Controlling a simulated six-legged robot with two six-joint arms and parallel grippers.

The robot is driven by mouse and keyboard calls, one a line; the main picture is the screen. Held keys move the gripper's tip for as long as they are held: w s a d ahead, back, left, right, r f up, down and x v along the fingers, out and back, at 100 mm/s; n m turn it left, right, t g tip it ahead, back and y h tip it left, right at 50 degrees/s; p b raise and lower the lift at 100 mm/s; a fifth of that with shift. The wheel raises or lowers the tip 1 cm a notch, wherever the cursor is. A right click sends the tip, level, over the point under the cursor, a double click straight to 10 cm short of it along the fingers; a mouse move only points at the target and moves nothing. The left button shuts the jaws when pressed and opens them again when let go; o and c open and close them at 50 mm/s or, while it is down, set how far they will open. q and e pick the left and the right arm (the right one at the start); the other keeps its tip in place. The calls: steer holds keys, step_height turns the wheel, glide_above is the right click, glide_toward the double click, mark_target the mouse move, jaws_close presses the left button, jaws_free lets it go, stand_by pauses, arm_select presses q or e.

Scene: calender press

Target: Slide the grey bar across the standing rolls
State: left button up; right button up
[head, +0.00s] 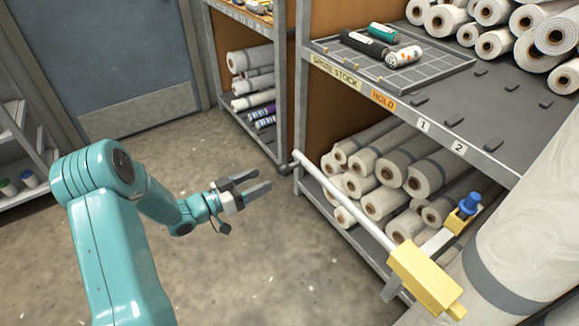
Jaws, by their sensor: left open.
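The grey bar (345,204) is a long, pale, thin rod in the head view. It slants from a free end near the shelf post down to a yellow block (425,279) at the lower right. The standing rolls show at the right edge as a large pale roll (520,225) with a grey band, partly cut off by the frame. My left gripper (256,184) is open and empty, left of the bar and apart from it, over the floor. My right gripper is not in view.
A yellow bracket with a blue knob (469,203) sits above the block. The shelf rack (480,115) holds several lying rolls below and a gridded tray (440,72) on top. Open floor (250,260) lies around my left gripper; a blue door (110,50) stands behind.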

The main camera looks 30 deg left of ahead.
mark_target(289, 165)
arm_select(q)
steer(key=x, duration=1)
steer(key=shift+w+d, duration=0.15)
steer(key=shift+d, duration=0.1)
jaws_close()
